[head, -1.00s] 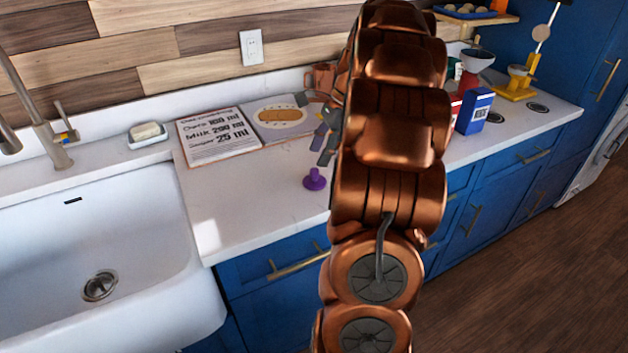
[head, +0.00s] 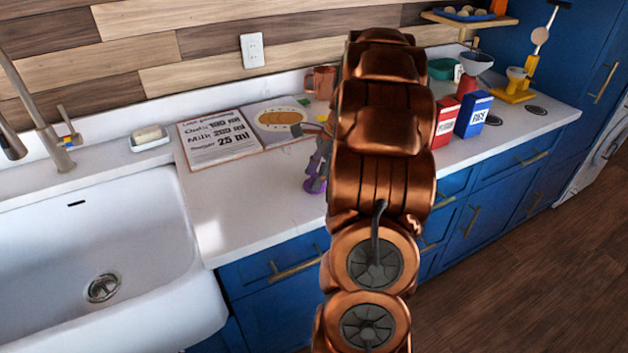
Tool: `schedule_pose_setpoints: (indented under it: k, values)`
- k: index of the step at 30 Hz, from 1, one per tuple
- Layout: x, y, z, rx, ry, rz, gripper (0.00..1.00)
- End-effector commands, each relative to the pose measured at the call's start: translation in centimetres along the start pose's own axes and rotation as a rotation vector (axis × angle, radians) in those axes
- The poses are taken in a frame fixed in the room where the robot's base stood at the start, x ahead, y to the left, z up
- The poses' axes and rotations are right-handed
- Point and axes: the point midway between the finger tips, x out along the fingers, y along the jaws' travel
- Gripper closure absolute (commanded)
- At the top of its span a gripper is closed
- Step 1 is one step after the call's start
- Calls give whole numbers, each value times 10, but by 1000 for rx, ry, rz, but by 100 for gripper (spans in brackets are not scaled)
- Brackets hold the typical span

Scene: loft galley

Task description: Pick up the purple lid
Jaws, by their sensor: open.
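The purple lid (head: 314,186) sits on the white counter, just left of my copper arm in the head view. My gripper (head: 317,174) points down at the lid, with its grey fingers over and around it. The fingers partly cover the lid. The gripper is open. I cannot tell whether the fingers touch the lid.
A recipe book (head: 221,139) lies open behind, with a copper mug (head: 320,82) near the wall. A red box (head: 446,122) and a blue box (head: 474,114) stand right of my arm. The sink (head: 90,250) is at left. Counter (head: 240,215) left of the lid is clear.

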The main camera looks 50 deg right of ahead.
Motion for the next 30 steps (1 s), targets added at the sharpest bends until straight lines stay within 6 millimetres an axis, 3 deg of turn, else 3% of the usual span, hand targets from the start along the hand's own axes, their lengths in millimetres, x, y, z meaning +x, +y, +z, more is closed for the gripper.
schedule_pose_setpoints:
  k: [8, 23, 30]
  values:
    - [4, 0, 0, 0, 1, -2, 47]
    - [4, 0, 0, 0, 1, -2, 99]
    - [4, 0, 0, 0, 1, -2, 100]
